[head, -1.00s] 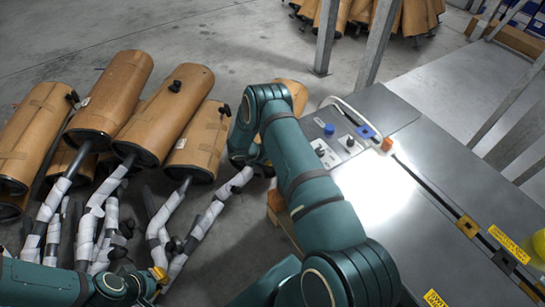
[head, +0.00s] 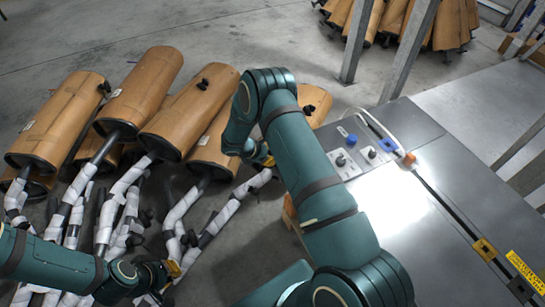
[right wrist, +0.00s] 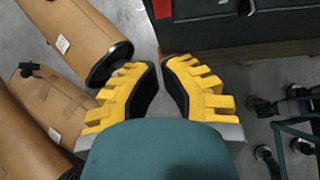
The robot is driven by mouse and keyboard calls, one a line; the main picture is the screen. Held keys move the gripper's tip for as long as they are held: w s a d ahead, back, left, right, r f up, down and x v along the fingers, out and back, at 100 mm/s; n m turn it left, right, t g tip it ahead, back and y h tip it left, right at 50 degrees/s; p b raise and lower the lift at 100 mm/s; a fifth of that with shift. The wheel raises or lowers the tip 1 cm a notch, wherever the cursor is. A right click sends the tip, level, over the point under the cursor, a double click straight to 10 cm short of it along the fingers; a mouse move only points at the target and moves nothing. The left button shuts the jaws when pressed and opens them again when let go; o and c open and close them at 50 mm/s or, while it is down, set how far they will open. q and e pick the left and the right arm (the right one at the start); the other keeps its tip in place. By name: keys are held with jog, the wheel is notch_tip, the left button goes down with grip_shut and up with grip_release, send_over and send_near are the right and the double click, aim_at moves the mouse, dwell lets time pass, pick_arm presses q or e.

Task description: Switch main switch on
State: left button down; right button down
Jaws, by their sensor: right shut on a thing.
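A light control panel (head: 355,158) with a blue button, dark knobs and a blue square part lies on the grey machine table (head: 445,165). I cannot tell which part is the main switch. In the right wrist view a red patch (right wrist: 190,8) shows on a dark cabinet (right wrist: 250,28) beyond my fingers. My right gripper (right wrist: 158,63) has its yellow fingers close together, left of the cabinet; what they hold cannot be made out. It is mostly behind my arm in the head view. My left gripper (head: 172,272) is low at the left, by the wrapped pipes; its opening is unclear.
Several brown mufflers (head: 140,90) with white-wrapped pipes (head: 120,200) crowd the left. Grey metal posts (head: 360,40) stand behind the table, with more brown mufflers (head: 440,25) beyond. Bare floor (head: 250,25) shows at the back.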

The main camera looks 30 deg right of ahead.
jog(key=c, duration=1.7)
grip_release()
grip_shut()
jog(key=a+f+n, duration=0.1)
jog(key=n, duration=0.5)
jog(key=s+a+f+n+h, duration=0.1)
jog(key=n, duration=0.5)
jog(key=a+f+n+h+p, duration=0.1)
jog(key=n, duration=0.5)
jog(key=shift+s+f, duration=0.2)
jog(key=shift+f, duration=0.2)
jog(key=shift+d, duration=0.1)
